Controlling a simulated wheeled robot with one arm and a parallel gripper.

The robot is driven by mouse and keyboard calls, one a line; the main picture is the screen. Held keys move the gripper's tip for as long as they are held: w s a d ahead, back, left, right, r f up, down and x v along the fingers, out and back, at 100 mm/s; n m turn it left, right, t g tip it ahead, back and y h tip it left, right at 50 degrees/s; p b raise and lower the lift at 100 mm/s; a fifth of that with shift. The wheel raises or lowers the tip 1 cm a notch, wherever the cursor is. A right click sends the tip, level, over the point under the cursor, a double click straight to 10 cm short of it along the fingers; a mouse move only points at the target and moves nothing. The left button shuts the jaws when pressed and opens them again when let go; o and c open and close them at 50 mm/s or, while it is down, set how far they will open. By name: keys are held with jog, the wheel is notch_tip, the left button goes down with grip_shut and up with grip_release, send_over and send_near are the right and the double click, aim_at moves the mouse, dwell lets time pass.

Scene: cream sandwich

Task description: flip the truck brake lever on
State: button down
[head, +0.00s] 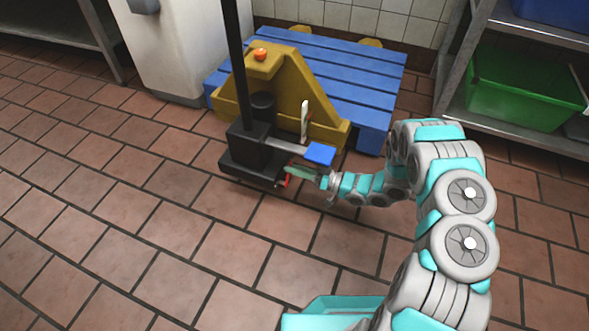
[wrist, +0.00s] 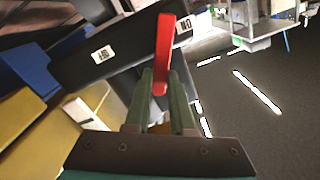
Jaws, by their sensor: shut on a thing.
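The truck (head: 297,88) is yellow with a black drive unit, and it stands on the floor in the head view. Its red brake lever (head: 286,182) shows low on the unit's front right edge. In the wrist view the lever (wrist: 165,50) rises between my green fingers. It is close beside the white ON label (wrist: 184,25) and farther from the label at left (wrist: 103,54), which seems to read OFF. My gripper (head: 298,173), also in the wrist view (wrist: 165,90), is shut on the lever.
A blue pallet (head: 350,65) lies behind the truck. A blue pedal (head: 320,154) sticks out just above my gripper. A metal shelf with a green crate (head: 525,90) stands at right. The tiled floor (head: 130,220) at left and front is clear.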

jog(key=c, duration=0.8)
grip_release()
jog(key=shift+o, duration=0.2)
jog(key=v, duration=0.7)
jog(key=shift+s+d, duration=0.15)
jog(key=shift+d, duration=0.25)
